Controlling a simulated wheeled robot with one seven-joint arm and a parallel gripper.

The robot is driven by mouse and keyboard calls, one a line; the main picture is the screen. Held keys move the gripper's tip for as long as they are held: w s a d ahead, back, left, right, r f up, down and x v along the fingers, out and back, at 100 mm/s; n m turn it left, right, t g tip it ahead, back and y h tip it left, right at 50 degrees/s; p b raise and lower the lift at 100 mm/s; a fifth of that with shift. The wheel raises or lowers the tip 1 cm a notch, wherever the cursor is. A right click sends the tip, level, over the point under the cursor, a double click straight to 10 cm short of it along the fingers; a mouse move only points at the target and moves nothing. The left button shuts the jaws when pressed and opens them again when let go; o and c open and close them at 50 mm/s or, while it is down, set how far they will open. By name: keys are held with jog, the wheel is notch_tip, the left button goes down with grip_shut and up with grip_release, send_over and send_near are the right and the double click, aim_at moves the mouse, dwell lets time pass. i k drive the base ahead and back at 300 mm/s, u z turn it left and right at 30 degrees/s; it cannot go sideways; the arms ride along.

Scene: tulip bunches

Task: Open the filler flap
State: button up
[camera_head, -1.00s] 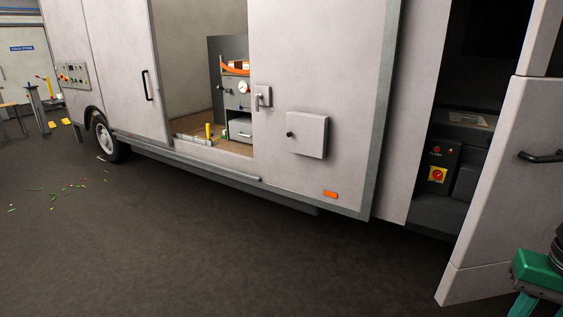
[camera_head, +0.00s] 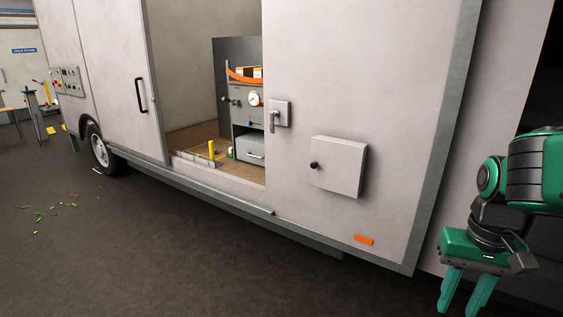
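The filler flap (camera_head: 340,168) is a square pale grey panel standing slightly proud of the vehicle's side, right of the doorway. It looks shut. A small black knob (camera_head: 314,165) sits at its left edge. My gripper (camera_head: 462,298) is at the lower right, pointing down, with two green fingers apart and nothing between them. It is to the right of the flap and lower than it, not touching it. The lower ends of the fingers are close to the bottom picture edge.
A grey latch handle (camera_head: 276,116) is on the wall up and left of the flap. The open doorway shows a cabinet with a gauge (camera_head: 254,98) and a drawer. An orange marker (camera_head: 364,240) is below the flap. The dark floor (camera_head: 190,265) in front is clear, with scattered bits at far left.

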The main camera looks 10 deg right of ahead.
aim_at(337, 164)
jog(key=u, duration=0.1)
jog(key=i, duration=0.9)
jog(key=u, duration=0.15)
